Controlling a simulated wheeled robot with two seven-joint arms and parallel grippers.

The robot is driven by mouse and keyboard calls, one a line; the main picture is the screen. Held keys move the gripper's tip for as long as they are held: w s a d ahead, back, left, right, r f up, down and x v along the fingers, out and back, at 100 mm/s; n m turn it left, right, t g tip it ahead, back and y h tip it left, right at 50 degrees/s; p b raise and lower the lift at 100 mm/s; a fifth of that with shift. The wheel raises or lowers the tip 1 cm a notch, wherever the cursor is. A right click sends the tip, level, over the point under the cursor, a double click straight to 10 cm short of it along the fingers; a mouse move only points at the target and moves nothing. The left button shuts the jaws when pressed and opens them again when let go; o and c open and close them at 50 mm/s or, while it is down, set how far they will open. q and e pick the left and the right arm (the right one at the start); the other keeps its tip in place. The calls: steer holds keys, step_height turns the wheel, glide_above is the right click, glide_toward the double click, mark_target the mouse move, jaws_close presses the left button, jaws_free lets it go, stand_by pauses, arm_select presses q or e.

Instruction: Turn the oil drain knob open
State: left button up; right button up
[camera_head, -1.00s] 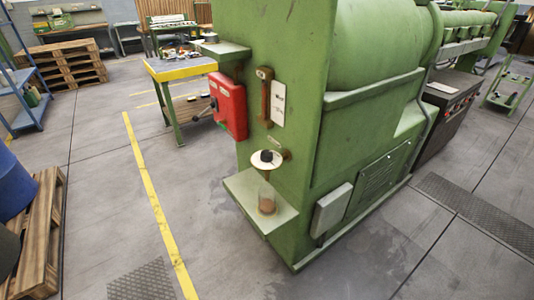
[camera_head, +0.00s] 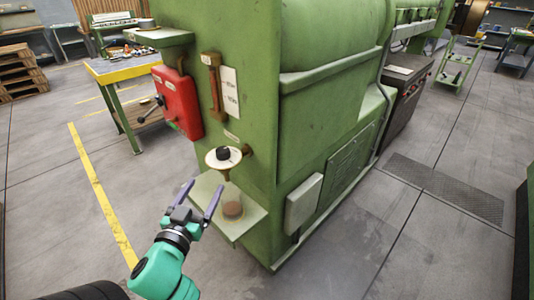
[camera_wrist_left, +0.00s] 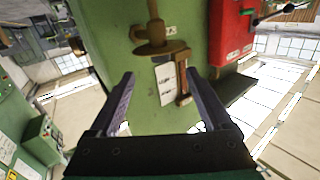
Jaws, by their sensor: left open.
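The oil drain knob (camera_head: 223,153) is a small black knob on a round white disc, fixed to the front of the green machine. In the left wrist view, which looks upside down, a brass-brown disc and spout (camera_wrist_left: 157,47) show beyond the open fingers (camera_wrist_left: 160,82); the black knob cannot be made out there. My right gripper is not in view.
A red box (camera_head: 178,103) with levers is on the machine left of the knob. A brown-framed gauge (camera_head: 213,87) and white label are above it. A yellow-edged table (camera_head: 125,70) stands behind left.

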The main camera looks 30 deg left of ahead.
mark_target(220, 157)
arm_select(q)
steer(key=x, duration=0.4)
steer(key=r+p+x, duration=0.1)
steer(key=x, duration=0.4)
steer(key=p+x, duration=0.1)
steer(key=x, duration=0.4)
steer(key=shift+w+r, duration=0.15)
steer(key=shift+w, duration=0.05)
steer(key=shift+p, duration=0.3)
jaws_close()
